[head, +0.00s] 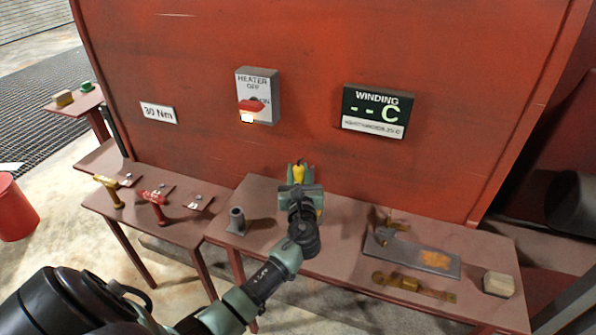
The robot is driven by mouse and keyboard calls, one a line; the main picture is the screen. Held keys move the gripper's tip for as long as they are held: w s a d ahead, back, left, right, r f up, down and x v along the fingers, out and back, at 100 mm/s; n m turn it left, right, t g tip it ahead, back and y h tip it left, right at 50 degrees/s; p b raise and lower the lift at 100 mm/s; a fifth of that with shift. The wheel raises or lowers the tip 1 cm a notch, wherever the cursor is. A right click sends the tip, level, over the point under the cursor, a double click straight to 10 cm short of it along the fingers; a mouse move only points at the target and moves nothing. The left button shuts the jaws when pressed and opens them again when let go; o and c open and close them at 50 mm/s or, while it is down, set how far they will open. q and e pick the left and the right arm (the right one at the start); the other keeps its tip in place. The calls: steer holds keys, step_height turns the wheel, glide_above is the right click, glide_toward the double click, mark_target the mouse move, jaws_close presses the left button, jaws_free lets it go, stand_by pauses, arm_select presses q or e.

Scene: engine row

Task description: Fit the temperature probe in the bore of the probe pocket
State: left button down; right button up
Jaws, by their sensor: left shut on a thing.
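My left gripper (299,187) reaches in from the lower left over the right-hand bench and is shut on a yellow-topped thing (298,174), which looks like the temperature probe. The gripper hides most of it, so I cannot see its lower end or whether it touches the bench. A grey upright cylinder with a wider foot (236,220), which looks like the probe pocket, stands on the bench to the left of the gripper, apart from it. Its open top faces up. My right gripper is not in view.
A grey plate with an orange patch (436,261), a brass bracket (412,287) and a pale block (498,284) lie to the right on the bench. Red and yellow tools (153,203) lie on the left bench. The red panel (300,70) rises behind, with a heater switch (256,95) and winding display (377,111).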

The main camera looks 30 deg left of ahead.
mark_target(298, 182)
arm_select(q)
steer(key=shift+f+b, duration=1.35)
steer(key=shift+f, duration=0.45)
steer(key=c, duration=1.1)
jaws_free()
steer(key=shift+o, duration=0.2)
steer(key=v, duration=0.7)
steer(key=shift+s+d+b, duration=0.25)
steer(key=shift+s+b, duration=0.05)
steer(key=shift+f, duration=0.1)
